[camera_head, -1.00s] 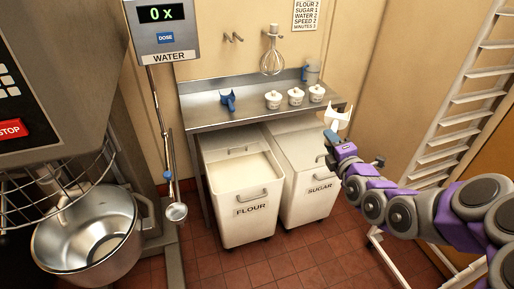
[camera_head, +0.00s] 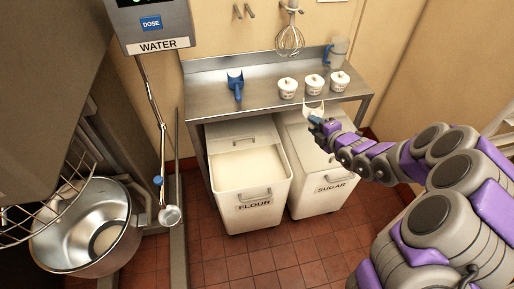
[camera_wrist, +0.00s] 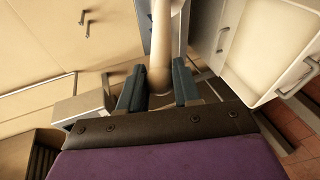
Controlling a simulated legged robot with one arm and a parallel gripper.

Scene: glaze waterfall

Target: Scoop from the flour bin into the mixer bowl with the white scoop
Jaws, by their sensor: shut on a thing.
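The white scoop (camera_head: 313,108) is held in my gripper (camera_head: 318,126), in front of the worktable and above the sugar bin. In the wrist view its pale handle (camera_wrist: 160,78) stands between the two fingers of my gripper (camera_wrist: 159,88), which are shut on it. I cannot tell whether the scoop holds anything. The flour bin (camera_head: 252,196) is open, with pale flour (camera_head: 245,164) inside, to the left of my gripper. It also seems to show at the upper right of the wrist view (camera_wrist: 285,92). The steel mixer bowl (camera_head: 78,222) is at the far left, apart from my gripper.
The sugar bin (camera_head: 320,201) stands right beside the flour bin. The steel worktable (camera_head: 210,98) above holds a blue scoop (camera_head: 235,82) and several white tubs (camera_head: 314,84). The water dispenser's pipe (camera_head: 152,105) hangs between the mixer bowl and the flour bin.

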